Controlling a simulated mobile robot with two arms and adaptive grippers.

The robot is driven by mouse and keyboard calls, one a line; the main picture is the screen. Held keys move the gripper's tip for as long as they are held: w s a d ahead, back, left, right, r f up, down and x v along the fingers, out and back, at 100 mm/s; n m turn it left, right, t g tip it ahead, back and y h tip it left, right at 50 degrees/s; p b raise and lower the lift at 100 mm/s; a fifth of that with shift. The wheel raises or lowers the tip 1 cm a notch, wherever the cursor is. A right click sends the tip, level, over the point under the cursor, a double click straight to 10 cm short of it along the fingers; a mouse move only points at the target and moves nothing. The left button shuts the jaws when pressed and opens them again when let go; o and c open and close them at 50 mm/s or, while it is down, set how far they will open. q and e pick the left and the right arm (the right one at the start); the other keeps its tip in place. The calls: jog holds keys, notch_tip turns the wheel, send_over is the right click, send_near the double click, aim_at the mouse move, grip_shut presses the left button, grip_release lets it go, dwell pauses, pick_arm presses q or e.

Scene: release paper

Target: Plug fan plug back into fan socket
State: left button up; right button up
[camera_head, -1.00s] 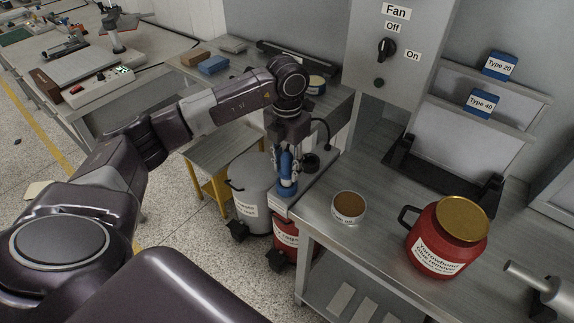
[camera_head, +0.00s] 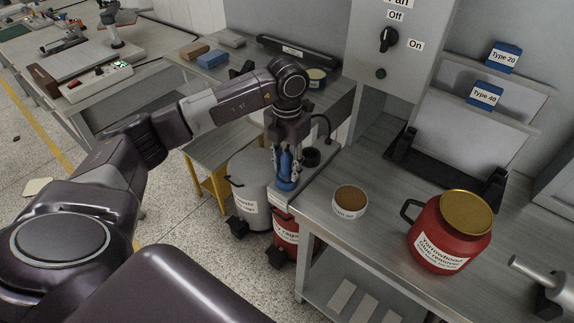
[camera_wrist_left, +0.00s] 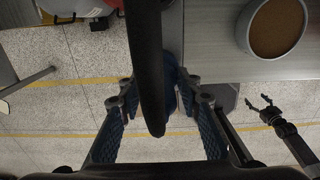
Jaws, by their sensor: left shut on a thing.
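My left gripper (camera_head: 284,168) points down at the left end of the workbench. It is shut on the blue fan plug (camera_head: 285,182), held roughly upright. In the left wrist view, the blue of the plug (camera_wrist_left: 172,72) shows between the blue-padded fingers, partly hidden by a thick black cable (camera_wrist_left: 149,65). In the head view, a dark round fitting (camera_head: 310,157), perhaps the fan socket, lies just right of the gripper. Whether the plug touches a socket cannot be told. What looks like my right gripper (camera_wrist_left: 268,110) is open and empty over the floor in the wrist view.
A brown-topped can (camera_head: 349,201) and a red jar (camera_head: 450,235) stand on the workbench (camera_head: 385,215) to the right. The fan switch (camera_head: 389,40) is on the panel above. A grey pot (camera_head: 248,180) and a red can (camera_head: 285,236) stand below the gripper.

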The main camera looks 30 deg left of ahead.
pick_arm(q)
jog(key=o, duration=1.4)
jog(key=shift+c, duration=0.2)
notch_tip(320, 180, up, 12)
